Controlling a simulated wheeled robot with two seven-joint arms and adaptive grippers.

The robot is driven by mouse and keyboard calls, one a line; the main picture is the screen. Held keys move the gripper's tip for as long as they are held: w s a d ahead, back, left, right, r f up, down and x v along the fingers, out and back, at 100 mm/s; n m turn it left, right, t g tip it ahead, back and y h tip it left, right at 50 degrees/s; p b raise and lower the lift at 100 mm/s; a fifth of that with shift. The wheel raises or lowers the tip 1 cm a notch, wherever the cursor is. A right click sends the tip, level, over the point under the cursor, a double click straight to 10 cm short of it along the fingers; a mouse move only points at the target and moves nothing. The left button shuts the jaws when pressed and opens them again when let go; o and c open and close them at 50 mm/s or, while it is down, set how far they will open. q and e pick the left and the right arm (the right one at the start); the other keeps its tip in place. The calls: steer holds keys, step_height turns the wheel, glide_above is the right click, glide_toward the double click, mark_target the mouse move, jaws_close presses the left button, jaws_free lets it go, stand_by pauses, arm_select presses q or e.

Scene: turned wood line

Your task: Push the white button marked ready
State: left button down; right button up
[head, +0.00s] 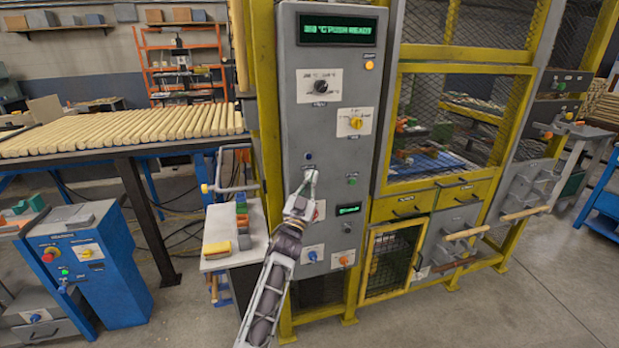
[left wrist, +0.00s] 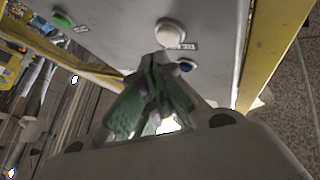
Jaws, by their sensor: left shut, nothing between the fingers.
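The white button (left wrist: 170,33) is a round pale knob on the grey panel (head: 340,110), with a small dark label beside it that I cannot read. It shows in the left wrist view just beyond my left fingertips; I cannot tell whether they touch it. In the head view my left gripper hides it. My left gripper (head: 311,173) is shut and empty, close to the panel face; it also shows in the left wrist view (left wrist: 163,62). A blue button (head: 309,156) is right beside the fingertips. My right gripper is out of view.
A green button (head: 352,180) is to the right on the panel. Knobs sit above and below my gripper. A small table (head: 218,264) with coloured blocks stands at left.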

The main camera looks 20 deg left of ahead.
arm_select(q)
steer(key=shift+w+a, duration=0.15)
steer(key=shift+w, duration=0.1)
steer(key=shift+w+a, duration=0.3)
steer(key=shift+w, duration=0.1)
stand_by(1.4)
steer(key=shift+s, duration=0.1)
stand_by(0.4)
steer(key=shift+s+d, duration=0.4)
steer(key=shift+s, duration=0.1)
steer(key=shift+s, duration=0.1)
steer(key=s+d+p, duration=0.1)
steer(key=s, duration=0.1)
steer(key=s+d, duration=0.1)
steer(key=s, duration=0.1)
steer(key=shift+d+p, duration=0.4)
stand_by(0.5)
stand_by(0.6)
